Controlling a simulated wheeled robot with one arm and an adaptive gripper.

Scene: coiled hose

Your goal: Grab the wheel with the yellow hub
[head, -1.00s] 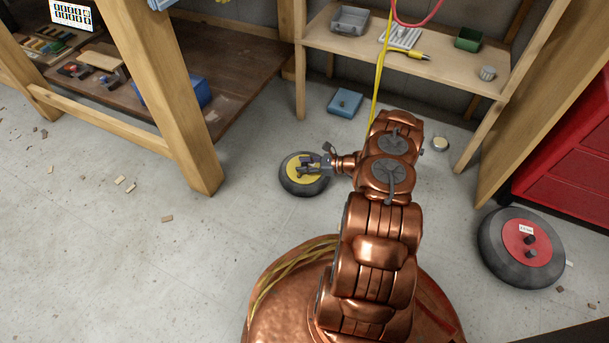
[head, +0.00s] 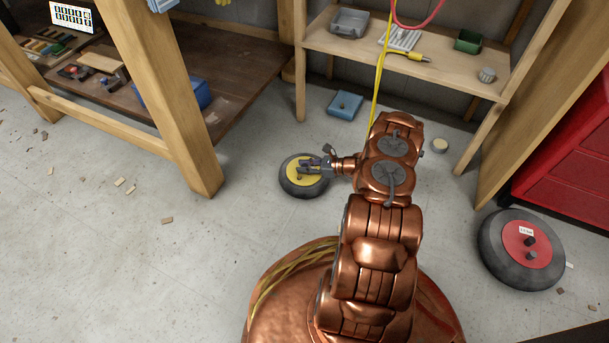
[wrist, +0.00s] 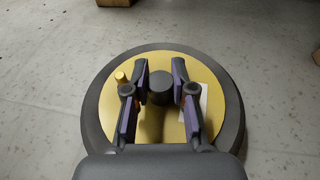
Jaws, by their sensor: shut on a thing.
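The wheel with the yellow hub (head: 293,170) lies flat on the floor at the centre of the head view, left of my arm. It has a dark grey tyre, and in the wrist view its yellow face (wrist: 224,98) carries a dark central knob (wrist: 160,86), a small yellow peg (wrist: 121,77) and a white label. My gripper (head: 304,169) is over the hub. In the wrist view my gripper's fingers (wrist: 161,75) stand on both sides of the central knob, shut on it. The near part of the wheel is hidden behind my gripper.
A red-hubbed wheel (head: 519,252) lies at the right beside a red cabinet (head: 564,150). A wooden bench leg (head: 178,130) stands to the left, and a shelf (head: 440,72) behind. Floor at left is mostly clear.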

